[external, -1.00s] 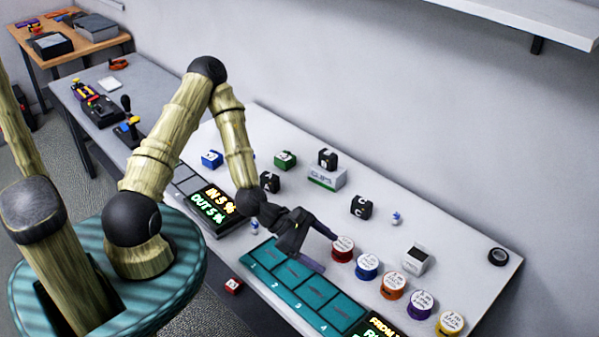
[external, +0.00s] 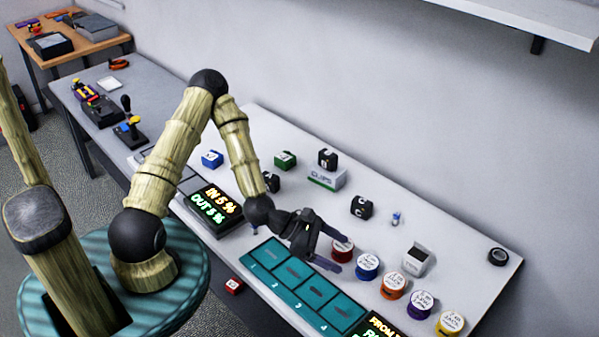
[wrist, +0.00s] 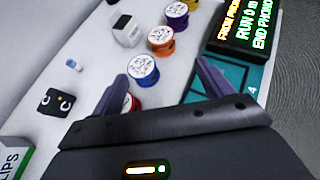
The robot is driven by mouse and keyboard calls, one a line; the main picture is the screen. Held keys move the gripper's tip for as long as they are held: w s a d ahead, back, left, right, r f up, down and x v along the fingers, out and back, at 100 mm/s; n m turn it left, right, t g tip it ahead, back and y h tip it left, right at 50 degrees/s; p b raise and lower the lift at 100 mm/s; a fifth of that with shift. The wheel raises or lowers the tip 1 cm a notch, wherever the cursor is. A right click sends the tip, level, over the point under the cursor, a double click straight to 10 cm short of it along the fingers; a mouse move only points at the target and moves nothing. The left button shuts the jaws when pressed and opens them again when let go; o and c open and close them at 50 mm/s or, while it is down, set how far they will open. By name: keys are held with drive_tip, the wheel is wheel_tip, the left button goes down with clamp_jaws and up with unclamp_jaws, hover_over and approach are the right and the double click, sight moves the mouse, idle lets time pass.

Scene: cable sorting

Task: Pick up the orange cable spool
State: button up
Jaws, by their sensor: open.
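The orange cable spool (external: 393,286) stands on the white table in a row of spools, third from the left, with a white labelled top. In the wrist view the orange spool (wrist: 160,40) is beyond the fingertips, near the top middle. My gripper (external: 334,257) is open and empty, above the table by the red spool (external: 342,248), which it partly covers. In the wrist view my gripper's two fingers (wrist: 162,72) are spread apart, with the blue spool (wrist: 143,70) seen between their tips.
A purple spool (external: 420,304) and a yellow spool (external: 449,324) stand right of the orange one. A white box (external: 416,262) stands behind the row. A teal numbered tray (external: 316,290) and a lit display lie in front.

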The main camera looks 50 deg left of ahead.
drive_tip(key=p, duration=0.2)
approach(393, 280)
drive_tip(key=x, duration=0.2)
drive_tip(key=shift+w+d+f, duration=0.1)
drive_tip(key=shift+w+f, duration=0.05)
drive_tip(key=shift+f, duration=0.3)
drive_tip(key=shift+d, duration=0.1)
drive_tip(key=shift+w+d, duration=0.15)
drive_tip(key=shift+d, duration=0.05)
drive_tip(key=shift+p+x, duration=0.9)
drive_tip(key=shift+x, duration=1.5)
drive_tip(key=shift+r, duration=0.2)
drive_tip(key=c, duration=1.1)
drive_tip(key=shift+c, duration=0.2)
